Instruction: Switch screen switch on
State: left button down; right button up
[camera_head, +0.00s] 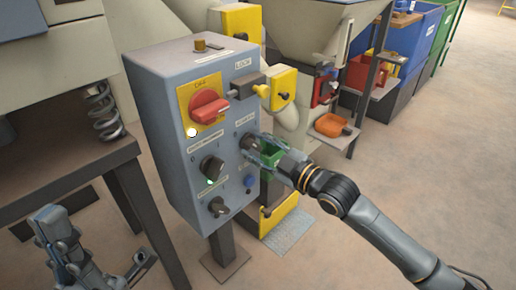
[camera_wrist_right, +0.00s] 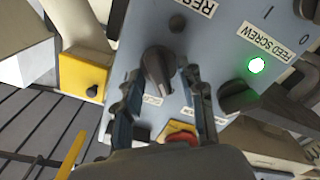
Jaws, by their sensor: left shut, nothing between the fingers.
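A dark rotary knob (camera_head: 248,143) sits on the right part of the grey control box (camera_head: 174,135), under a small label too small to read. My right gripper (camera_head: 262,150) is at this knob, its fingers pointing at the panel. In the right wrist view the knob (camera_wrist_right: 158,72) stands between the two fingers of my right gripper (camera_wrist_right: 162,78), which are apart, with a gap visible on each side. Its own label is partly hidden there. My left gripper (camera_head: 52,218) is shut and empty at the lower left, away from the box.
A dark table (camera_head: 62,165) stands left. Floor at right is clear.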

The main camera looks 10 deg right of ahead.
grip_shut()
